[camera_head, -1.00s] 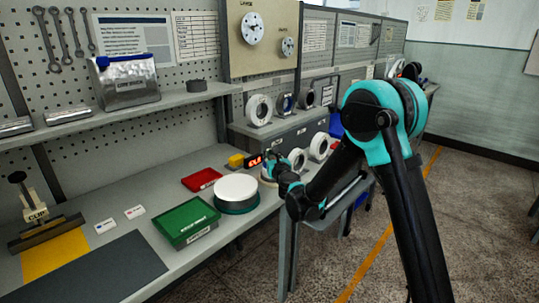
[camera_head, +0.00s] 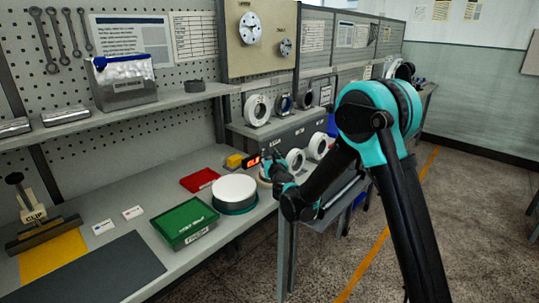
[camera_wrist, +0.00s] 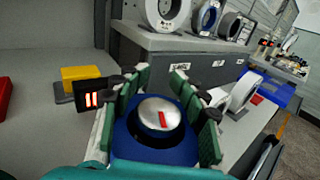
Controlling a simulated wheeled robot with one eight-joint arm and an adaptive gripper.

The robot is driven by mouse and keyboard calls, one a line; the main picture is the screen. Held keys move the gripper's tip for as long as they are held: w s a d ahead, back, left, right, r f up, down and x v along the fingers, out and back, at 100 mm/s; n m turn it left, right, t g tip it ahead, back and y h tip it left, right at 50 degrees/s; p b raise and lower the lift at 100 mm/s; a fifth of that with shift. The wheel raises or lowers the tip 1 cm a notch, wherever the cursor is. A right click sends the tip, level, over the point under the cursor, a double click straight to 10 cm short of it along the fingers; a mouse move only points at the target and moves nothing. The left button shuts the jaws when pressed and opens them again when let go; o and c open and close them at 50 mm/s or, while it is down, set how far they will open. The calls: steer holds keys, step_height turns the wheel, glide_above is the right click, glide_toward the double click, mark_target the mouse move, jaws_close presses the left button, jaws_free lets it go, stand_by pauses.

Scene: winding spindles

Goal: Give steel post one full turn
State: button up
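The red line slants slightly from upper left to lower right. My gripper (camera_wrist: 172,94) is around the post, with green-padded fingers to its left and right and visible gaps between pads and post. It is open. In the head view my gripper (camera_head: 272,165) is at the bench's right part, and the post is hidden there.
A small black display (camera_wrist: 90,98) with red digits and a yellow block (camera_wrist: 82,76) stand left of the post. A grey riser (camera_wrist: 190,64) with white and blue rings is behind. A white-topped round turntable (camera_head: 235,190), a green box (camera_head: 185,222) and a red tray (camera_head: 199,180) lie left.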

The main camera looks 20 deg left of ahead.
steer(key=shift+o, duration=0.3)
steer(key=v, duration=1.2)
